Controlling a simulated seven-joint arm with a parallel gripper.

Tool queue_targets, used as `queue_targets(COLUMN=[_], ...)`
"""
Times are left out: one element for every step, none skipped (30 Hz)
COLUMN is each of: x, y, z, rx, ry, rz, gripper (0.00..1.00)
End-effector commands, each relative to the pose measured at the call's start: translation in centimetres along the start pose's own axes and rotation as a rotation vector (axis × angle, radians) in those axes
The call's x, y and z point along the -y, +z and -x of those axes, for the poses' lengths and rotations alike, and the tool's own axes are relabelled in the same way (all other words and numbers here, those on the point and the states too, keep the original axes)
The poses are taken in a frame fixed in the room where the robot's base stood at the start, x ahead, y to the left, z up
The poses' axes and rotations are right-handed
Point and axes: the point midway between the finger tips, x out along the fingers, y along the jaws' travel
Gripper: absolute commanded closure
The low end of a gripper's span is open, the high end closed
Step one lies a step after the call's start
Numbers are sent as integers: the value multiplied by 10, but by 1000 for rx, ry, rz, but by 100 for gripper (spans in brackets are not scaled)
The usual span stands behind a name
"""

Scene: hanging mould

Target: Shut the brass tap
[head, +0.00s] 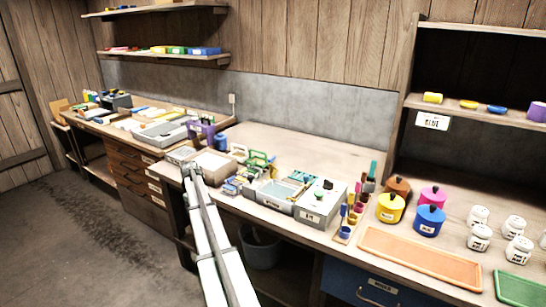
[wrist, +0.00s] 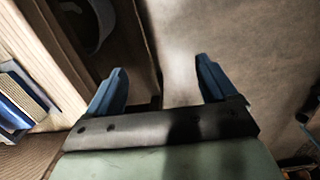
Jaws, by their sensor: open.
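I cannot make out a brass tap in either view. My gripper (head: 190,170) is at the front edge of the workbench in the head view, left of the middle, where its fingers are too small to read. In the wrist view my gripper (wrist: 160,76) has two blue fingers spread wide apart, with nothing between them. Below them are the dark space under the bench and the bare floor (wrist: 205,35).
The workbench (head: 290,142) carries grey boxes (head: 320,203) and colored lidded pots (head: 429,221). An orange tray (head: 425,257) and white jars (head: 479,237) stand at the right. A grey bucket (head: 260,250) is under the bench. Floor at the left is clear.

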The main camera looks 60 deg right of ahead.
Motion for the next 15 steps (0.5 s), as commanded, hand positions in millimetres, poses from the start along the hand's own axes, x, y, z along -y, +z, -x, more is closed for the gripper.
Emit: queue_targets(x=[-25,-37,-53,-64,-77,-94,-108,-124,-147,-162,-176,-193,-205,-218,-234], y=[-5,-6,-5,-5,-4,-2,1,4,11,17,23,31,37,44,52], z=[23,36,53,66,78,96,109,123,140,149,155,162,166,169,174], rx=[-15,-22,-30,-37,-43,-54,-62,-72,-88,-101,-114,-133,-148,-164,-187], ry=[12,18,25,31,36,43,46,48,47,41,33,20,11,1,-12], rz=[-8,-10,-12,-15,-17,-20,-22,-24,-27,-25,-24,-21,-17,-14,-10], gripper=[15,15,15,15,15,15,15,15,15,15,15,15,15,15,15])
